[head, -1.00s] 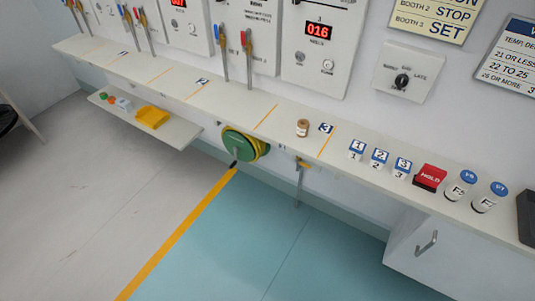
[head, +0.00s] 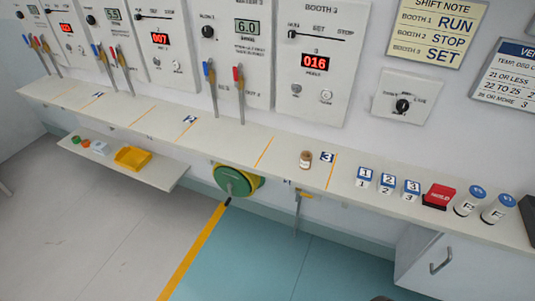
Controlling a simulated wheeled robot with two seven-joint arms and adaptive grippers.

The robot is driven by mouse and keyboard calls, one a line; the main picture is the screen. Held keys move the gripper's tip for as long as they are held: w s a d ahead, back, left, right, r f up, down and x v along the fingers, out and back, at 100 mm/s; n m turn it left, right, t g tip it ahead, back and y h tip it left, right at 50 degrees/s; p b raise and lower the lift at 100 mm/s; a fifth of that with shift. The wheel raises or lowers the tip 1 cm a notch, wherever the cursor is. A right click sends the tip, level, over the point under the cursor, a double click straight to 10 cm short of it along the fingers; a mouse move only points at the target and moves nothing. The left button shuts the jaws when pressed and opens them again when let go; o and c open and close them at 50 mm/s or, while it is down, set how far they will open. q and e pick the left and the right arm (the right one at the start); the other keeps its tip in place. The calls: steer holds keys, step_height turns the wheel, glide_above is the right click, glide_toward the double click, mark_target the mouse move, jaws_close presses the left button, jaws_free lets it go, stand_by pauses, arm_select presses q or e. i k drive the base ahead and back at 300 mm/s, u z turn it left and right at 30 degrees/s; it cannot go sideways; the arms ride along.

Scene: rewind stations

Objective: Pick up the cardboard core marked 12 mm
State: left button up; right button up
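A small brown cylinder with a pale label (head: 305,159) stands upright on the long white shelf (head: 230,138), just left of the card marked 3. It looks like a cardboard core, but its marking is too small to read. Neither of my grippers can be made out in the head view. Only a small dark shape shows at the bottom edge, right of the middle, and I cannot tell what it is.
Right of the core stand several numbered blocks (head: 387,183), a red HOLD block (head: 438,196) and two white canisters (head: 469,201). A green reel (head: 236,181) hangs under the shelf. A lower shelf holds a yellow tray (head: 132,158). The floor in front is clear.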

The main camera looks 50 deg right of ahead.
mark_target(306, 156)
steer(key=i, duration=0.65)
steer(key=z, duration=0.85)
steer(key=i, duration=0.5)
steer(key=z, duration=0.5)
